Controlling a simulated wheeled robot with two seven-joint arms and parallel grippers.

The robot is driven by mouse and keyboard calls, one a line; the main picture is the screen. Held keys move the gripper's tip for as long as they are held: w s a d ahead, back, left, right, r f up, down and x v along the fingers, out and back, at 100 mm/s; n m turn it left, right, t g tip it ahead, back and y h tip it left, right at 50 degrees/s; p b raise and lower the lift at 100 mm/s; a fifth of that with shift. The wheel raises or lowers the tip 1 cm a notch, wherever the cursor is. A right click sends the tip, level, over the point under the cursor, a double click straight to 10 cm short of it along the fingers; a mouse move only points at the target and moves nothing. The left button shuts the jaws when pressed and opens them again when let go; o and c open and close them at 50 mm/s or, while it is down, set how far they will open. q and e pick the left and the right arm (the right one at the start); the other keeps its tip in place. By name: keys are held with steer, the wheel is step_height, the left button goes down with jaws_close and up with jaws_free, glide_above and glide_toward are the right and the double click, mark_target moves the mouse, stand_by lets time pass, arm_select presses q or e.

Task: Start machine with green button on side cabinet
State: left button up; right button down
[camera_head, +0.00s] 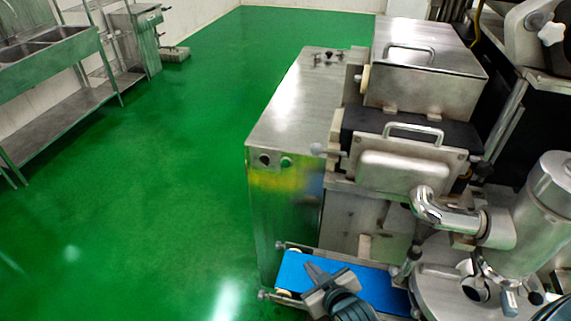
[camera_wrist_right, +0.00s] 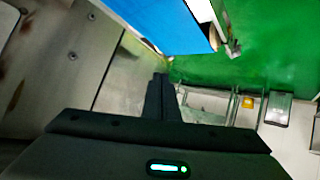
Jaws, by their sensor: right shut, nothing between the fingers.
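The side cabinet (camera_head: 280,200) of the steel machine stands in the middle of the head view. A small green button (camera_head: 286,161) is on the upper part of its front face, beside a dark round knob (camera_head: 264,159). My right gripper (camera_head: 312,268) is above or beside the blue conveyor belt (camera_head: 345,283), in front of and below the button, apart from it. In the right wrist view the fingers (camera_wrist_right: 160,78) are shut with nothing between them. I cannot make out the green button in that view. My left gripper is not in view.
The machine's steel hopper (camera_head: 425,75) and curved pipe (camera_head: 440,212) rise to the right of the cabinet. A round steel plate (camera_head: 435,290) is right of the belt. A steel sink table (camera_head: 60,50) stands far left. Green floor (camera_head: 150,190) left of the cabinet is clear.

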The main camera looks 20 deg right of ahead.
mark_target(286, 164)
steer(key=w+a+r+n+t+y, duration=0.3)
steer(key=w+r+t, duration=0.7)
steer(key=w+r, duration=0.4)
steer(key=shift+a+r+n, duration=0.15)
steer(key=shift+a+n, duration=0.55)
steer(key=shift+a, duration=0.3)
steer(key=shift+w+d, duration=0.15)
steer(key=shift+w, duration=0.05)
steer(key=w+d+b, duration=0.2)
steer(key=w+d, duration=0.2)
steer(key=w, duration=0.3)
steer(key=shift+d, duration=0.35)
